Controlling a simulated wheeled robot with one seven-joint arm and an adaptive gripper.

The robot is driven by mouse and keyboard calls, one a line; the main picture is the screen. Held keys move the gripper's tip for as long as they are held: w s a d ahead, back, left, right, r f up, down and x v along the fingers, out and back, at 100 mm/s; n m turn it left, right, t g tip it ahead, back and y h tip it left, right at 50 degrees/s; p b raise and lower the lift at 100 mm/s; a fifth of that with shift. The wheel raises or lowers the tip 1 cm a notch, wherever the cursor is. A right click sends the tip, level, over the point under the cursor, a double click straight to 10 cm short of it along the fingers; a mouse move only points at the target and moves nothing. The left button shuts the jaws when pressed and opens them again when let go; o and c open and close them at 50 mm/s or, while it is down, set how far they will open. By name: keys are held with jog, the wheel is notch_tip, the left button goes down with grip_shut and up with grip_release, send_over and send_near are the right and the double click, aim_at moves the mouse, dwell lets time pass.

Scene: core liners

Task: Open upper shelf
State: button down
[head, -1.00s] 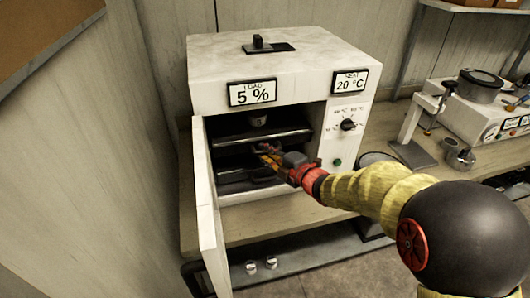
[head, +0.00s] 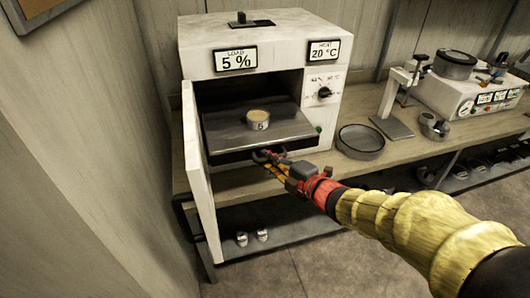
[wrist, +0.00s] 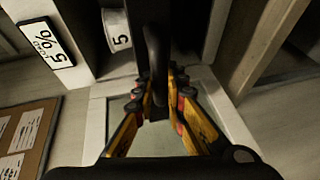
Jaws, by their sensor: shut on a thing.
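The oven (head: 255,40) stands on the bench with its door (head: 200,195) swung open to the left. Its upper shelf (head: 228,132), a dark tray, is pulled out toward the front. A small labelled cup (head: 258,120) stands upright on it, filled with something tan; the cup also shows in the wrist view (wrist: 117,30). My gripper (head: 268,160) is at the shelf's front edge, shut on its dark handle (wrist: 155,52), which lies between the two fingers in the wrist view. The lower shelf is hidden beneath the upper one.
A round dark pan (head: 360,142) sits on the bench right of the oven, near my arm. A press stand (head: 397,105) and a white device (head: 470,98) stand farther right. Two small cups lie on the rack below. A wall closes the left side.

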jog(key=shift+s+d, duration=0.25)
jog(key=shift+s, duration=0.55)
jog(key=c, duration=2.1)
grip_release()
jog(key=v, duration=1.2)
